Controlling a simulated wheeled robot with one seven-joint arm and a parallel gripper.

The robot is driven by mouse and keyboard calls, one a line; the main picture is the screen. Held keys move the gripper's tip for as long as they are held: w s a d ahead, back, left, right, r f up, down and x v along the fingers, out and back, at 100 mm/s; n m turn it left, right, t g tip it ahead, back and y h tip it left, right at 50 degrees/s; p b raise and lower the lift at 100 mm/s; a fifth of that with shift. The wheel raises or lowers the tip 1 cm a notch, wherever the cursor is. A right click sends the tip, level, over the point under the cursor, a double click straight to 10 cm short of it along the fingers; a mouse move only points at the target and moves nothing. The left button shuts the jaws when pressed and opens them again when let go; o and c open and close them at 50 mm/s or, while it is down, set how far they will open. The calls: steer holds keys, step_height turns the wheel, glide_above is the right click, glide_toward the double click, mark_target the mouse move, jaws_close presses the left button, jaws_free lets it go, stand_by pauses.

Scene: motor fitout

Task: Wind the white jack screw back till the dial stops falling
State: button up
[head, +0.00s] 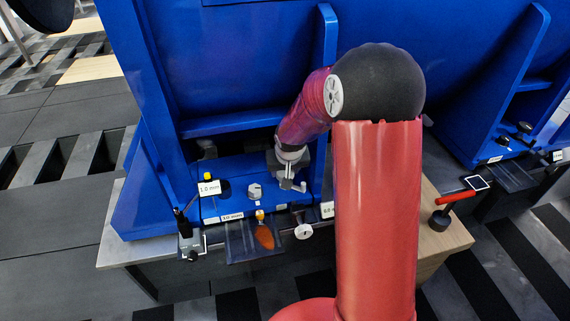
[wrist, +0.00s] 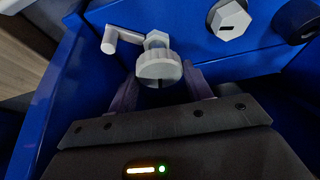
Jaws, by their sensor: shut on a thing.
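The white jack screw shows in the wrist view as a knurled round knob (wrist: 158,66) with a slot, on a grey threaded stem. My gripper (wrist: 160,82) has its two dark fingers on either side of the knob and is shut on it. A white crank-like lever (wrist: 122,38) sticks out beside the stem. In the head view my gripper (head: 288,180) is down at the right end of the blue base plate, at the foot of the machine. The knob itself is mostly hidden there. No dial face can be read.
A white hex bolt head (head: 255,191) stands on the blue plate (head: 236,176), left of my gripper. A white card reads 1.0 mm (head: 209,188). An orange-handled tool (head: 264,236) lies in a tray at the front. A red-handled hammer (head: 452,203) lies right.

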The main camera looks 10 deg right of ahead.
steer(key=shift+r+n+p, duration=0.1)
steer(key=shift+n+p, duration=0.4)
steer(key=shift+y, duration=0.3)
steer(key=o, duration=1)
steer(key=shift+p+v, duration=0.6)
steer(key=shift+v, duration=3.25)
